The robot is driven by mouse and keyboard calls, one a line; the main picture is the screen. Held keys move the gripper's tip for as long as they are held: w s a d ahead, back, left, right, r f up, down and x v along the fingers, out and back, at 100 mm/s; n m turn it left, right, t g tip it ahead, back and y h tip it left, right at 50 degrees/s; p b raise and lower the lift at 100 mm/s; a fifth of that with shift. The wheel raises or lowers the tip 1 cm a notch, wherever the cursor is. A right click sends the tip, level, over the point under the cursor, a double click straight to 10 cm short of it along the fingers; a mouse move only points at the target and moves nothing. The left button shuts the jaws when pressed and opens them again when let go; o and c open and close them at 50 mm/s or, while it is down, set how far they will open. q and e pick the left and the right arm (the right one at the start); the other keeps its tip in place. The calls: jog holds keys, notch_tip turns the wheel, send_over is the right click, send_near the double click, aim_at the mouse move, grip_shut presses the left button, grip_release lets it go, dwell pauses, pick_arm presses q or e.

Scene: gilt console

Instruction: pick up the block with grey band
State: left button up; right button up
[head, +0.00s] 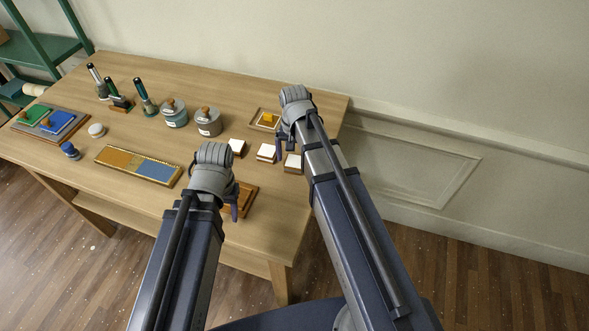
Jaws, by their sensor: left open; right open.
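Three small white-topped blocks with brown sides stand on the wooden table (190,85): a left one (237,146), a middle one (266,152) and a right one (293,161). No grey band can be made out on any of them at this size. My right gripper (281,143) is open just above and behind the middle and right blocks, and its arm partly covers the right one. My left gripper (233,207) is open over the table's front, by a brown wooden tray (251,198) that it partly hides. Neither gripper holds anything visible.
A small tray (255,122) with a yellow block (270,118) lies behind the blocks. A teal pot (175,118) and a grey pot (208,127) stand to the left. A long tray (181,172) with orange and blue panels lies at front left. A wall borders the back.

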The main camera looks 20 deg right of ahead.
pick_arm(q)
jog(key=shift+f+b, duration=0.4)
jog(key=shift+f, duration=0.5)
pick_arm(e)
jog(key=shift+f, duration=0.85)
pick_arm(q)
jog(key=shift+r, duration=0.1)
pick_arm(e)
jog(key=shift+r, duration=0.1)
jog(key=shift+c, duration=0.2)
jog(key=c, duration=1.3)
jog(key=shift+c, duration=0.2)
